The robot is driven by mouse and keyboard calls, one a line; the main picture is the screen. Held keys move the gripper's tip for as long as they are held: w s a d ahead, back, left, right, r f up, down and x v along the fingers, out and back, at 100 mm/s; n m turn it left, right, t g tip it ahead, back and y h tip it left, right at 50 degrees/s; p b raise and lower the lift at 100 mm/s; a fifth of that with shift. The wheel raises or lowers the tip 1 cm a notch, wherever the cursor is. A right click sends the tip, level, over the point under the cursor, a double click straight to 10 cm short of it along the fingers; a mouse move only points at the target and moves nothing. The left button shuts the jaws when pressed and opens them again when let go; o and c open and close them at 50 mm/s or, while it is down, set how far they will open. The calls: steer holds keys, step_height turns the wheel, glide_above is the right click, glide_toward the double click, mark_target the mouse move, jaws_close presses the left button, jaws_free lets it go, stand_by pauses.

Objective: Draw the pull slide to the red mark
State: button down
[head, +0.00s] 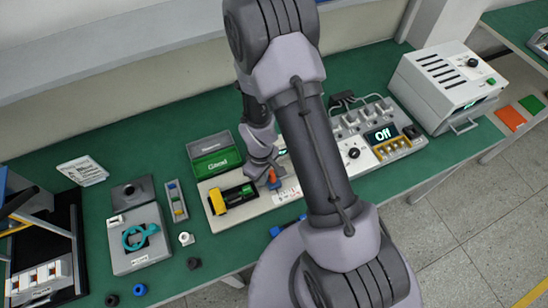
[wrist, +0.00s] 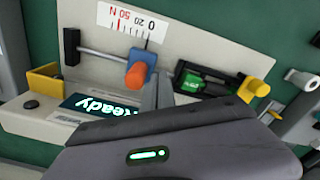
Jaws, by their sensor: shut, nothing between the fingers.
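The blue block is near the 0 end. My gripper (wrist: 158,90) is shut and empty, its fingers just right of the orange knob; I cannot tell whether they touch it. In the head view my gripper (head: 266,177) is partly hidden by my arm.
A display reading Ready (wrist: 100,106) and a yellow bracket (wrist: 42,78) sit on the pale fixture board (wrist: 75,25). A green-and-black part with a yellow end (head: 233,196) lies beside the slide.

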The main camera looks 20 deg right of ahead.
steer(key=shift+f+b, duration=0.4)
steer(key=shift+f, duration=0.2)
steer(key=shift+d, duration=2.65)
steer(key=shift+a, duration=0.75)
step_height(320, 180, up, 8)
steer(key=p, duration=0.5)
steer(key=shift+r, duration=0.15)
